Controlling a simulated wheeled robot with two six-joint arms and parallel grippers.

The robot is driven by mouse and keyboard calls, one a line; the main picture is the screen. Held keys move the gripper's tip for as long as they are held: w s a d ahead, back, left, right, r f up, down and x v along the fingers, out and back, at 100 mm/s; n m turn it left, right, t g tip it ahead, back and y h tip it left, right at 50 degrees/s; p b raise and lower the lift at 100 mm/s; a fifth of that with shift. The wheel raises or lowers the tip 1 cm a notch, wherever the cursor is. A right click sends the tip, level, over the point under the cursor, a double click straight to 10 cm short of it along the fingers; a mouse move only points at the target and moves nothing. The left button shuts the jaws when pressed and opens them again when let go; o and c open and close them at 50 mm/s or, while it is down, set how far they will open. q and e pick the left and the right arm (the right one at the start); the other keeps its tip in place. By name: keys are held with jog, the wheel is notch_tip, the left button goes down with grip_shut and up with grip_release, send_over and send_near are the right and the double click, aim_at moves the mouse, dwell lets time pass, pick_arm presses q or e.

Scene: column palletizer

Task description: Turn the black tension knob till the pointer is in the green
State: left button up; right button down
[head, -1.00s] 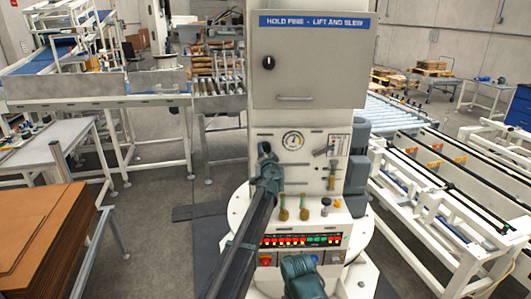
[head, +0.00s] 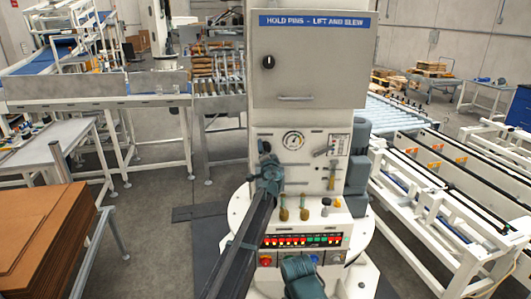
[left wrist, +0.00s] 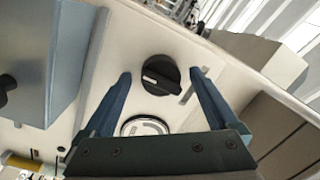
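The black tension knob (left wrist: 160,75), with a pale line across its face, sits on the cream panel in the left wrist view. My left gripper (left wrist: 160,73) is open, one blue finger on each side of the knob with gaps between. In the head view my left gripper (head: 265,158) is at the panel's left side and hides the knob. The round gauge (head: 293,140) is just right of it; its pointer is too small to read against the green. In the left wrist view the gauge (left wrist: 145,126) is partly covered by my gripper.
A cabinet door (head: 315,70) with another black knob (head: 268,62) is above the panel. Small levers (head: 304,214) and a row of lit buttons (head: 302,240) are below. A lever (head: 325,151) is right of the gauge. Brown cardboard sheets (head: 45,235) stand at left.

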pick_arm(q)
jog(key=shift+s, duration=0.15)
jog(key=s+d, duration=0.2)
jog(key=s, duration=1.1)
jog(key=shift+s+d+f, duration=0.15)
jog(key=shift+d+f, duration=0.05)
jog(key=shift+d, duration=0.05)
